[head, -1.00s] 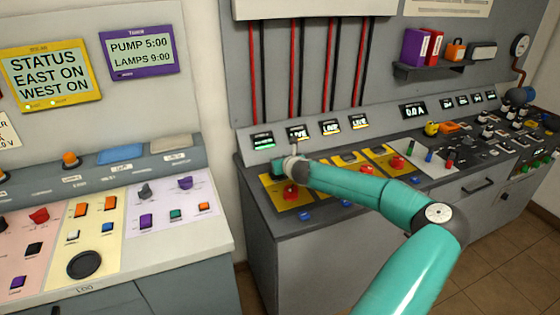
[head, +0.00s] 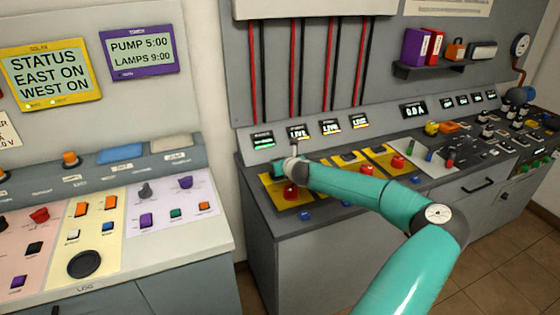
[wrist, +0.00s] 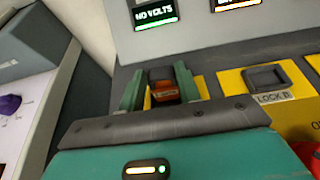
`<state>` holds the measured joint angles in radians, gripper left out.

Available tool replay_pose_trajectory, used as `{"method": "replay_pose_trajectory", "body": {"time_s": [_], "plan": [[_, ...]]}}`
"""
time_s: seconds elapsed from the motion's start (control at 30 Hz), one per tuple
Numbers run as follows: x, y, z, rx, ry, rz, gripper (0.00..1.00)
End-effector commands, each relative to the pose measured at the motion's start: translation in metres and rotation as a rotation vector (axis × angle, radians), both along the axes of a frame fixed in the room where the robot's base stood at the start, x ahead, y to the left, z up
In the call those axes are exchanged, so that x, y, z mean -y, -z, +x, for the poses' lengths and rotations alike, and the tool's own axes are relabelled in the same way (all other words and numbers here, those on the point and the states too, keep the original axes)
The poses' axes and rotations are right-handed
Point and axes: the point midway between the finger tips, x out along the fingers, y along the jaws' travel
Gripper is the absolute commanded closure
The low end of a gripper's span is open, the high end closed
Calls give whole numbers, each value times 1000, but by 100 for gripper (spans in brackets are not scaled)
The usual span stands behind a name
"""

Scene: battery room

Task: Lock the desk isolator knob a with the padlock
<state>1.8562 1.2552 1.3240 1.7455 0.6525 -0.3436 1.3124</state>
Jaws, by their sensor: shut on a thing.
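My gripper (wrist: 159,88) is shut on an orange-red block with a dark upper part, which appears to be the padlock (wrist: 165,92). The teal fingers stand on either side of it, over the leftmost yellow panel (wrist: 203,86). Whether the padlock is apart from the panel's fitting or through it, I cannot tell. In the head view my gripper (head: 284,168) is low over this panel's back part, and the padlock cannot be made out. A red knob, seemingly isolator knob a (head: 290,193), sits just in front of my gripper; in the wrist view my gripper body hides it.
A dark bracket labelled LOCK B (wrist: 265,78) is on the neighbouring yellow panel. The sloped display strip (head: 300,143) rises close behind my gripper. A shelf (head: 435,70) with binders hangs at the upper right. A separate console (head: 120,215) stands left, across a gap.

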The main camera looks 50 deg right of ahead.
Motion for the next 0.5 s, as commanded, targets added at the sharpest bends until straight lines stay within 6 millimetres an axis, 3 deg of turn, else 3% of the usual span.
{"method": "replay_pose_trajectory", "body": {"time_s": [0.37, 0.4, 0.5], "plan": [[0, 7, 0, 0, 0, 0, 92], [0, 6, 0, 0, 0, -1, 59], [0, 6, 0, 0, 0, -1, 58]]}}
